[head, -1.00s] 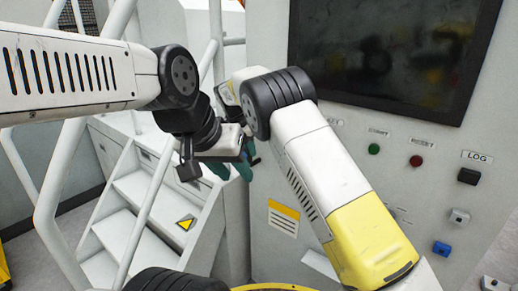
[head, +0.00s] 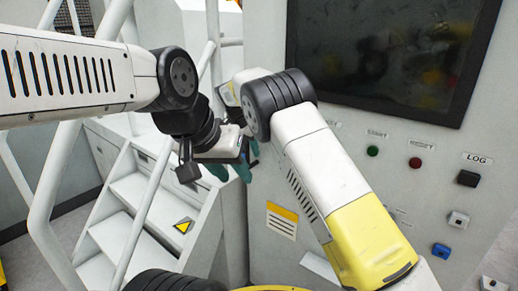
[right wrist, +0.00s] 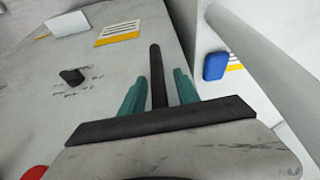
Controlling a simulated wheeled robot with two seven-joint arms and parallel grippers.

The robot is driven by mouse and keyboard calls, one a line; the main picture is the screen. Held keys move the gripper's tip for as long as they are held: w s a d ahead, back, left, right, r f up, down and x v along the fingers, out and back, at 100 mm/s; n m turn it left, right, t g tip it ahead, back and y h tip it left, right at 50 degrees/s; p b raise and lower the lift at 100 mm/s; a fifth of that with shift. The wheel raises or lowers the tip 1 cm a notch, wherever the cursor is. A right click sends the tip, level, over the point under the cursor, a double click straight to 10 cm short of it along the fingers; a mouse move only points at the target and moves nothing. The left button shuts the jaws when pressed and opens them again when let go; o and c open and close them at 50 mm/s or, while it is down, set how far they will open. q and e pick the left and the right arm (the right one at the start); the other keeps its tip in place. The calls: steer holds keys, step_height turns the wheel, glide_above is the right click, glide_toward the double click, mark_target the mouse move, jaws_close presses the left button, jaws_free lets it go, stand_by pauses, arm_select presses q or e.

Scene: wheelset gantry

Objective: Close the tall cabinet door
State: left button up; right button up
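The tall cabinet is a light grey face (head: 330,190) filling the right of the head view, with a large dark screen (head: 380,55). Which seam bounds its door cannot be told. A dark upright bar, apparently a handle (right wrist: 157,60), stands out from a grey panel in the right wrist view. My right gripper (right wrist: 158,80) has its two teal fingers either side of this bar, with narrow gaps showing. In the head view my right arm hides most of that gripper. My left gripper (head: 231,171) is near the cabinet's left edge; its teal fingers appear apart, and nothing is visible between them.
White steps (head: 135,195) with pale handrails (head: 60,180) stand left of the cabinet. The cabinet face carries green (head: 372,151) and red (head: 415,162) buttons and a black LOG knob (head: 468,178). A pale rail (right wrist: 255,45) passes close right of the right gripper.

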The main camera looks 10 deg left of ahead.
steer(key=v, duration=0.7)
steer(key=shift+r, duration=0.3)
steer(key=shift+s, duration=0.2)
